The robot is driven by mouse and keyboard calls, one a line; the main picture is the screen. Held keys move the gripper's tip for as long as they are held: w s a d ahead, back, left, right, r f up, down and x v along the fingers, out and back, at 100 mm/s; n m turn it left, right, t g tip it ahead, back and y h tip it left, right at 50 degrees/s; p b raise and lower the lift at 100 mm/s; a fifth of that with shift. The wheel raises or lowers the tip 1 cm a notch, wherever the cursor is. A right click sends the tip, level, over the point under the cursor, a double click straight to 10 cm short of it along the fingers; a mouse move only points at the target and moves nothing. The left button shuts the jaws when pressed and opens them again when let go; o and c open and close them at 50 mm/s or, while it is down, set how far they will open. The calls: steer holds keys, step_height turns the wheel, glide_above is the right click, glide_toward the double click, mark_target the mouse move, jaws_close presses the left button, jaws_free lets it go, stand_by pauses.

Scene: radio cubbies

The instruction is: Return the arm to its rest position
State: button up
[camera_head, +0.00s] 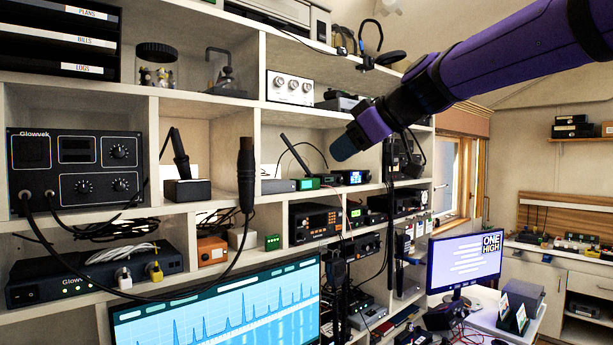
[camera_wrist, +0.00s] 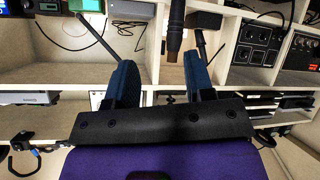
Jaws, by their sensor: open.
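My arm (camera_head: 500,50) is purple and black and reaches in from the upper right in the head view. My gripper (camera_head: 345,148) is in front of the middle cubbies, with its blue fingertip pointing down and left. In the wrist view my gripper (camera_wrist: 158,85) shows two blue fingers set apart, with nothing between them. A black hanging microphone (camera_wrist: 175,35) shows beyond the fingers and apart from them; it also shows in the head view (camera_head: 246,175).
White cubbies (camera_head: 155,180) hold radios, including a Glowvek unit (camera_head: 76,170). A wide monitor (camera_head: 220,310) stands lower left and another monitor (camera_head: 465,262) stands right. A window (camera_head: 450,180) and a counter (camera_head: 560,250) lie farther right. Cables hang across the shelf fronts.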

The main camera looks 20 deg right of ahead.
steer(key=s+a+f+m+g+h, duration=0.2)
steer(key=s+f+m, duration=0.6)
steer(key=s+f, duration=1.2)
step_height(320, 180, down, 2)
steer(key=g+h, duration=0.2)
steer(key=g, duration=0.1)
steer(key=shift+f+g+h, duration=0.15)
steer(key=shift+g+h, duration=0.15)
steer(key=shift+h, duration=0.1)
